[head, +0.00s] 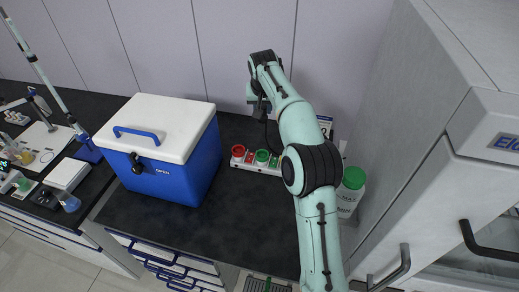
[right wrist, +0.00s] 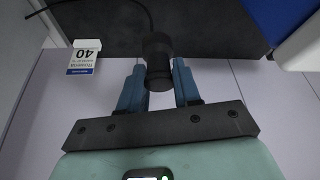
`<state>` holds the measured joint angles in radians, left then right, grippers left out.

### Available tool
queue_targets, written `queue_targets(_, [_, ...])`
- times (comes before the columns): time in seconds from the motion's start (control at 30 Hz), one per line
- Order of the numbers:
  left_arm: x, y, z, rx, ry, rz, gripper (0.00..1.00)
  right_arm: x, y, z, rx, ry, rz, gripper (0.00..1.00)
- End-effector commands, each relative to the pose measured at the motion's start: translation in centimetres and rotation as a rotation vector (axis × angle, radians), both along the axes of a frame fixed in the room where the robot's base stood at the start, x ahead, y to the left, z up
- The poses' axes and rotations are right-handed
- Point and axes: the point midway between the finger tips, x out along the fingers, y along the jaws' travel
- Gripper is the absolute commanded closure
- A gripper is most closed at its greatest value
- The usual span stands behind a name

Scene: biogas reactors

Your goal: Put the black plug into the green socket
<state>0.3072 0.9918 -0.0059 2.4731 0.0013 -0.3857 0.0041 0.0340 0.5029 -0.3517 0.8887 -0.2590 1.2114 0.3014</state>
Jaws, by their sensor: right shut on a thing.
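My right gripper (head: 260,108) is above the back of the dark bench, near the wall. In the right wrist view, my right gripper (right wrist: 158,84) has its two blue fingers on either side of the black plug (right wrist: 158,58), shut on it. The plug is a dark cylinder with a thin black cable trailing to the upper left. In the head view the arm and hand largely hide the plug. The green socket (head: 262,157) sits on a white strip on the bench, in front of and below the gripper. My left gripper is not in view.
A red socket (head: 238,151) is left of the green one on the strip. A blue cooler box (head: 170,175) with a white lid stands to the left. A green-capped bottle (head: 348,195) and a grey cabinet (head: 430,120) are on the right. The front bench middle is clear.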

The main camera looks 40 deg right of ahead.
Motion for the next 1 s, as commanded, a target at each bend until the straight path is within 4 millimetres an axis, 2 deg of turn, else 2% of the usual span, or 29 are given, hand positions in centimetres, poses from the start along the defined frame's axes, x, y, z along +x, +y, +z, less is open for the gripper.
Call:
queue_targets(0.1, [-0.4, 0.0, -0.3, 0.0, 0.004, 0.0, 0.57, -0.2, 0.1, -3.4, 0.003, 0.006, 0.001, 0.99])
queue_targets(0.2, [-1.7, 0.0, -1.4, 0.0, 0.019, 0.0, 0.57, -0.3, 0.0, -6.6, 0.0, 0.009, 0.001, 0.99])
queue_targets(0.33, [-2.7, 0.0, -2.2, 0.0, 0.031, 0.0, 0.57, -0.3, 0.0, -9.6, 0.0, 0.006, 0.002, 0.99])
queue_targets(0.43, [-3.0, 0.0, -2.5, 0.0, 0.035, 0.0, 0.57, -0.2, 0.0, -11.1, 0.0, 0.004, 0.001, 0.99])
queue_targets(0.63, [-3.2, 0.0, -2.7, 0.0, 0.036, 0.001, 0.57, 0.0, 0.0, -12.5, 0.0, 0.001, 0.001, 0.99])
queue_targets(0.83, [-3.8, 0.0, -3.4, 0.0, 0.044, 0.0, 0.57, -0.1, 0.0, -16.1, 0.001, 0.004, 0.001, 0.99])
queue_targets(1.0, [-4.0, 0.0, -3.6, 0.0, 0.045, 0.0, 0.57, 0.0, 0.0, -17.5, 0.0, 0.0, 0.001, 0.99])
